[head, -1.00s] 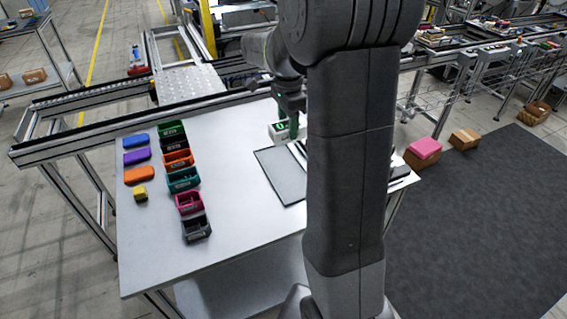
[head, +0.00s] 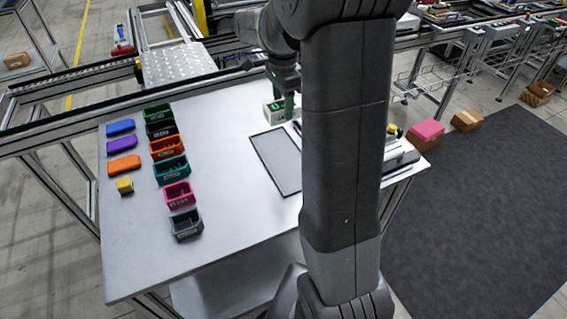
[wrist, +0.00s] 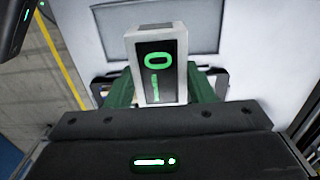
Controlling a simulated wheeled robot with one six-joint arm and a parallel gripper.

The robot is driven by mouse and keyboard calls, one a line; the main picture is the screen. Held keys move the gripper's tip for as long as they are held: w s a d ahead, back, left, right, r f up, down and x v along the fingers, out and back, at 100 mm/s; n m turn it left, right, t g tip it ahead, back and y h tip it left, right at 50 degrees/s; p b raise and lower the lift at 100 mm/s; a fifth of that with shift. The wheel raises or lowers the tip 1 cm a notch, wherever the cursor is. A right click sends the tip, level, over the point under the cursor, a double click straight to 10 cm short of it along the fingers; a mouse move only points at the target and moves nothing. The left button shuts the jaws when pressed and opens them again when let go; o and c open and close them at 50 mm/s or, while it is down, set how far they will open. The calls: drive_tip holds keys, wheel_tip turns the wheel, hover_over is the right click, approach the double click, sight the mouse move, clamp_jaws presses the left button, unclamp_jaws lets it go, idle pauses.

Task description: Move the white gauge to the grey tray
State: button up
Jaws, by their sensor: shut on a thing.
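The white gauge (wrist: 133,50), a small white box with a dark face and green markings, is between the green fingers of my gripper (wrist: 160,88) in the wrist view. In the head view my gripper (head: 286,106) is shut on the gauge (head: 270,113) at the far side of the table, beyond the tray. The grey tray (head: 277,162) lies flat on the table, a thin grey rectangle with a dark rim. It also shows in the wrist view (wrist: 203,35), behind the gauge. I cannot tell whether the gauge touches the table.
Several coloured bins (head: 170,170) stand in a column on the left of the white table (head: 225,215). Coloured blocks (head: 121,145) lie beside them. My arm hides part of the table right of the tray. Table space between bins and tray is clear.

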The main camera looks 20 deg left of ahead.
sight(283, 114)
wheel_tip(283, 114, down, 16)
drive_tip(key=b, duration=0.4)
drive_tip(key=shift+r+b, duration=0.25)
drive_tip(key=shift+b, duration=0.15)
drive_tip(key=shift+f, duration=0.15)
drive_tip(key=o, duration=1.2)
drive_tip(key=shift+c, duration=0.2)
wheel_tip(283, 114, up, 12)
drive_tip(key=shift+r, duration=0.15)
